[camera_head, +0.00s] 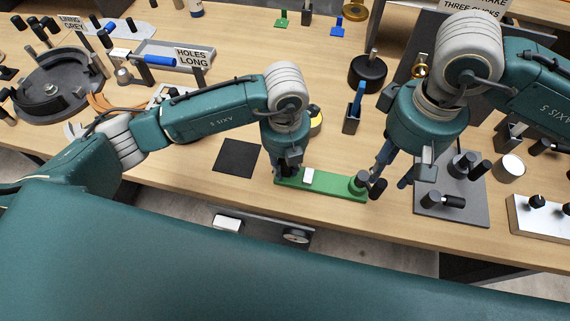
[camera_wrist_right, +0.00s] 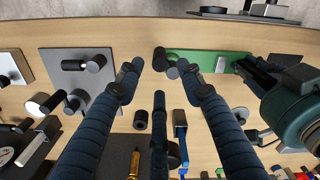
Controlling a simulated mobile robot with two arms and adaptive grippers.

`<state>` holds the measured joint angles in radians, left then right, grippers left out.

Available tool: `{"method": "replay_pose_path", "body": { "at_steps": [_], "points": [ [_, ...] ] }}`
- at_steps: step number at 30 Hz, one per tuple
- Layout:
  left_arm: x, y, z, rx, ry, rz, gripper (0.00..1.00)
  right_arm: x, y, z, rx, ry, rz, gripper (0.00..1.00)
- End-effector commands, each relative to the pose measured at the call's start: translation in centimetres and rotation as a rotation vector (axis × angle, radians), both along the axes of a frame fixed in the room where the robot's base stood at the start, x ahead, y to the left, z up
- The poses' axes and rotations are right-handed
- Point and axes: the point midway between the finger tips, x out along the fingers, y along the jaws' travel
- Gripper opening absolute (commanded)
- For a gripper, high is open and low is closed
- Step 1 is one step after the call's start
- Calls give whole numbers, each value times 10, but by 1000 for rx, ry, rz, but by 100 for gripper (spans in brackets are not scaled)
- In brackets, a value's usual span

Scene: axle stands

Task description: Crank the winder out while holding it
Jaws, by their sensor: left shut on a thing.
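The winder is a green bar (camera_head: 325,187) lying near the front edge of the table, with a white block on it and a black crank (camera_head: 360,180) at its right end. It also shows in the right wrist view (camera_wrist_right: 207,57), with the crank (camera_wrist_right: 165,58) at its left end. My left gripper (camera_head: 287,170) is shut on the bar's left end; its fingertips are partly hidden by the hand. My right gripper (camera_head: 392,172) is open beside the crank. In the right wrist view its fingers (camera_wrist_right: 158,82) are spread, with the crank beyond them and nothing visibly gripped.
A grey plate (camera_head: 430,200) with black handles lies right of my right gripper. A dark square mat (camera_head: 237,158) lies left of the winder. A blue-handled tool in a black holder (camera_head: 352,122) and a black round weight (camera_head: 368,73) stand behind. The table's front edge is close.

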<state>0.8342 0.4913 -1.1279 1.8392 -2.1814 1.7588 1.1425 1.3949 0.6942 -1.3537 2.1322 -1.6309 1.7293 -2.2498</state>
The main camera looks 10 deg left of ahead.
Motion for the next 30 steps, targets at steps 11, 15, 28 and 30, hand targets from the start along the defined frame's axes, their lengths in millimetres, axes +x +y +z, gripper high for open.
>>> {"method": "replay_pose_path", "body": {
  "at_steps": [11, 15, 28, 30],
  "points": [
    [-2, 0, -2, 0, 5, -2, 0, -1, 0, -50, 0, 4, -2, 38],
    [-2, 0, -2, 0, 5, -2, 0, 0, 0, -63, 0, 2, -3, 38],
    [-2, -1, -2, 0, 5, -2, 0, 0, 0, -70, -1, 1, -3, 38],
    [-2, -1, -2, 0, 5, -2, 0, 0, 0, -70, -1, 1, -3, 26]
  ]
}}
